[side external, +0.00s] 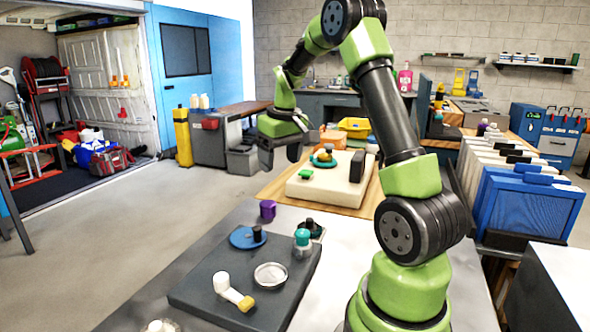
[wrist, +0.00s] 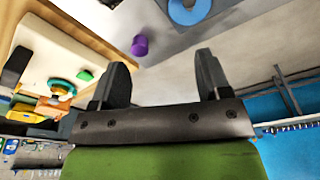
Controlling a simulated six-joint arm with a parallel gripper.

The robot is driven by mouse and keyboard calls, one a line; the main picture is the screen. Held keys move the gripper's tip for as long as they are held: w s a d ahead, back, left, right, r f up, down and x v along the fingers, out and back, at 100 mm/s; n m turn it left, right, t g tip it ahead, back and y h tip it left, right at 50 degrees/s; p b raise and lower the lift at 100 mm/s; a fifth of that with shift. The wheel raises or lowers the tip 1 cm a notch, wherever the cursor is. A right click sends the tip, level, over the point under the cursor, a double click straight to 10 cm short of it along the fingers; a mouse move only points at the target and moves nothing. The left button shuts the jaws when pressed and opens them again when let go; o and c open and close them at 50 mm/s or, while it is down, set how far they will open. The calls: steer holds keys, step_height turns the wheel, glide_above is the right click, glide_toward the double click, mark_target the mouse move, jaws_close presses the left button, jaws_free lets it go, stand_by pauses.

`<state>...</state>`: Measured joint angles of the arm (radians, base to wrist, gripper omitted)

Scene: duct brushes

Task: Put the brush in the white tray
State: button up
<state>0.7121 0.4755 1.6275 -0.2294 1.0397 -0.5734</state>
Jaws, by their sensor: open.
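A white piece with a yellow end, which may be the brush (side external: 232,294), lies on a dark grey board (side external: 205,295) in the near part of the side view. A pale cream-white tray (side external: 318,190) sits on a wooden table farther back; it also shows at the left of the wrist view (wrist: 58,42). It holds a green block (side external: 308,173), a teal ring with a yellow top (side external: 324,157) and a dark upright block (side external: 357,166). My gripper (side external: 281,158) hangs in the air left of the tray, well away from the white-and-yellow piece. Its fingers (wrist: 161,78) are apart and empty.
The board also carries a blue disc (side external: 246,238) with a black knob, a round mesh-like dish (side external: 270,275) and a teal-capped jar (side external: 302,242). A purple cup (side external: 268,209) stands behind it. White and blue upright panels (side external: 527,205) stand at right. Open floor lies left.

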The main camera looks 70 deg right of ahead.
steer(key=s+a+r+t, duration=0.1)
steer(key=a+r, duration=0.3)
steer(key=a, duration=0.3)
steer(key=s+a+r+t, duration=0.1)
steer(key=a+r+t, duration=0.1)
steer(key=a+r, duration=0.35)
steer(key=s+a+n+t+y, duration=0.1)
steer(key=s+a+t+y, duration=0.1)
steer(key=s+a, duration=0.8)
steer(key=a, duration=0.2)
steer(key=shift+s+a+f+t+y, duration=0.3)
steer(key=shift+s+a+y, duration=0.05)
steer(key=shift+a+y, duration=0.05)
